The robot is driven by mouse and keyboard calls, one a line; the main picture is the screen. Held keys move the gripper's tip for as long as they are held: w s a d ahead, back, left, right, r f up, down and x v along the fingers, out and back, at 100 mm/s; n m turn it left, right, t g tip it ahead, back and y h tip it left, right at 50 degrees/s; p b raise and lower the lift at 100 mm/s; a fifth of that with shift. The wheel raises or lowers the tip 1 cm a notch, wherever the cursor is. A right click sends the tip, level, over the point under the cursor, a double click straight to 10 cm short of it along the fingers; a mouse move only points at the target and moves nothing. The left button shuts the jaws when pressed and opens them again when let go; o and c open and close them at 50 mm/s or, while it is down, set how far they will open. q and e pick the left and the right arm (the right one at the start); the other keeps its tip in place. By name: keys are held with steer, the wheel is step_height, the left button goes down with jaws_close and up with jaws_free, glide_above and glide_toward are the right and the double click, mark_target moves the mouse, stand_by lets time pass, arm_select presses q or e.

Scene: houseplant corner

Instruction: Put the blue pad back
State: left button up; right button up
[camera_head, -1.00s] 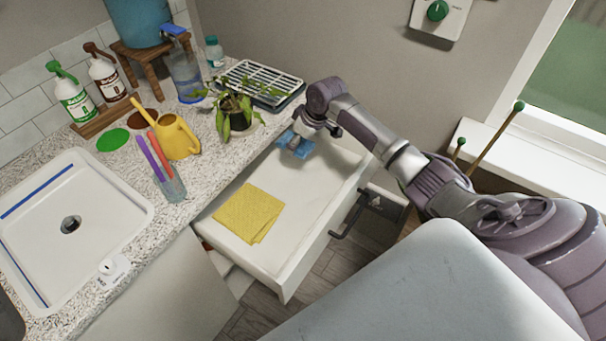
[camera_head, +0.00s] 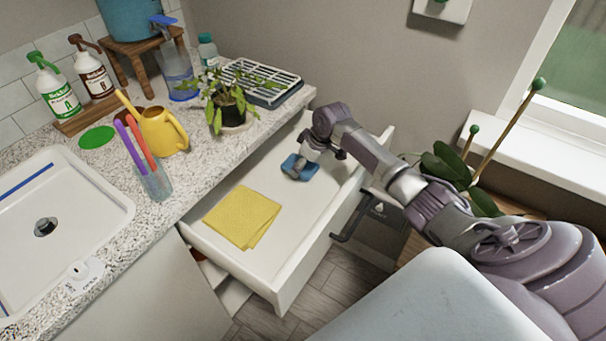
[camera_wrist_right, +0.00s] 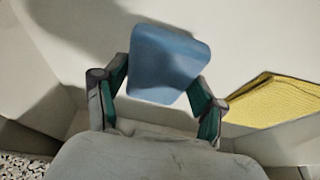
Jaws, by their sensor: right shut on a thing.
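The blue pad (camera_head: 307,168) is a small rounded square at the far part of the open white drawer (camera_head: 306,222). My right gripper (camera_head: 299,171) reaches into the drawer from above and is shut on it. In the right wrist view the blue pad (camera_wrist_right: 168,62) sits between the two green-lined fingers of my right gripper (camera_wrist_right: 163,88). The pad is over the pale drawer floor; I cannot tell whether it touches it. My left gripper is not in view.
A folded yellow cloth (camera_head: 242,217) lies in the nearer part of the drawer. The drawer floor between cloth and pad is clear. A potted plant (camera_head: 229,108) and a slotted tray (camera_head: 262,82) stand on the counter beside the drawer. A watering can (camera_head: 163,132) stands further left.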

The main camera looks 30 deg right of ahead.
step_height(320, 180, down, 2)
steer(key=shift+b, duration=0.5)
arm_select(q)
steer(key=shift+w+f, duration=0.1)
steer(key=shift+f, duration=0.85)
arm_select(e)
steer(key=shift+r, duration=0.15)
steer(key=o, duration=1.2)
steer(key=shift+f, duration=0.25)
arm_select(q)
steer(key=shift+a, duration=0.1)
arm_select(e)
steer(key=shift+r, duration=0.15)
steer(key=shift+r+p, duration=0.35)
steer(key=shift+p, duration=0.15)
arm_select(q)
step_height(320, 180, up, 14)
steer(key=p, duration=1.3)
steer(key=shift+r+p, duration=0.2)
steer(key=shift+p, duration=0.15)
arm_select(e)
steer(key=v, duration=1.1)
steer(key=shift+r, duration=0.2)
